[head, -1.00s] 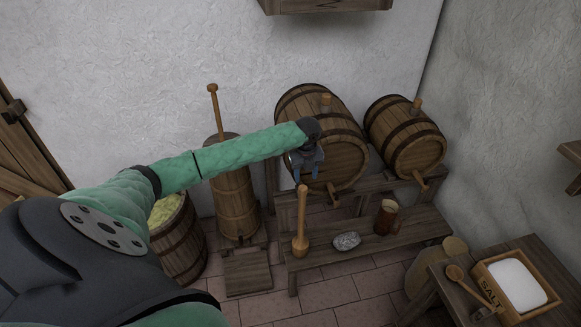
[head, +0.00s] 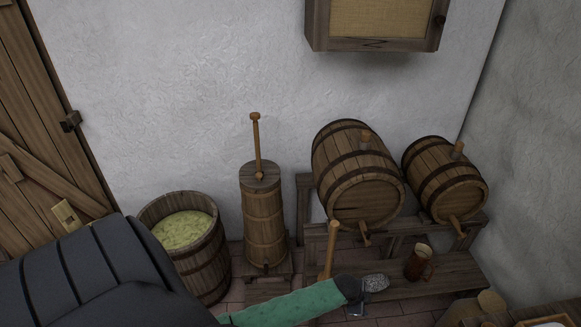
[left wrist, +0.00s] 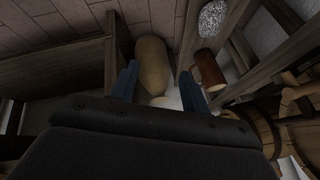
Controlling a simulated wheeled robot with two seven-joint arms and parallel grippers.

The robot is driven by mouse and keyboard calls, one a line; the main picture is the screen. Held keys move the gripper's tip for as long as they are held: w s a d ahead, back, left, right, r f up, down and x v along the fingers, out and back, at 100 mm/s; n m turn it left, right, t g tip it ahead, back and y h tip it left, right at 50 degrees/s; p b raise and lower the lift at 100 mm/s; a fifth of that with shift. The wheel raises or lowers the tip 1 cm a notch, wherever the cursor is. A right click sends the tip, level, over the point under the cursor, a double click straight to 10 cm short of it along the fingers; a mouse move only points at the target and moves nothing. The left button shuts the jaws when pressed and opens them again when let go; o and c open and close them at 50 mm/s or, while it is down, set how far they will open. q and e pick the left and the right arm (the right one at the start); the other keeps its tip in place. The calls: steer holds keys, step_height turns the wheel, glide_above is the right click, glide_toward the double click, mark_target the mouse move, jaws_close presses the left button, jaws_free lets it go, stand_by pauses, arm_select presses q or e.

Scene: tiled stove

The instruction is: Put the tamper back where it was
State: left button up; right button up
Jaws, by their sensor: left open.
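The wooden tamper (head: 329,248) stands upright on the low bench in front of the large barrel in the head view. My forearm is close to its foot in the picture and partly covers it. My left gripper (head: 357,309) is open and empty, low in the head view to the right of the tamper. The left wrist view shows its two blue fingers apart (left wrist: 160,88) with nothing held between them. I cannot make out the tamper in the left wrist view. My right gripper is not in view.
Behind are a large barrel (head: 357,178) and a smaller barrel (head: 445,182). A churn (head: 264,222) and a tub of cabbage (head: 203,270) stand left. A cabinet (head: 375,22) hangs above.

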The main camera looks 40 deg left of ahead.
arm_select(q)
steer(key=s+a+f+n+g+y, duration=0.1)
steer(key=s+f+n, duration=0.2)
steer(key=s+f, duration=0.65)
steer(key=s+f+n+g, duration=0.1)
steer(key=s+f+n, duration=0.2)
steer(key=s+f, duration=0.65)
steer(key=s+d+f+n+g+y, duration=0.1)
steer(key=s+f+n, duration=0.2)
steer(key=s+f, duration=1.2)
steer(key=shift+s+d, duration=0.3)
steer(key=shift+s, duration=0.95)
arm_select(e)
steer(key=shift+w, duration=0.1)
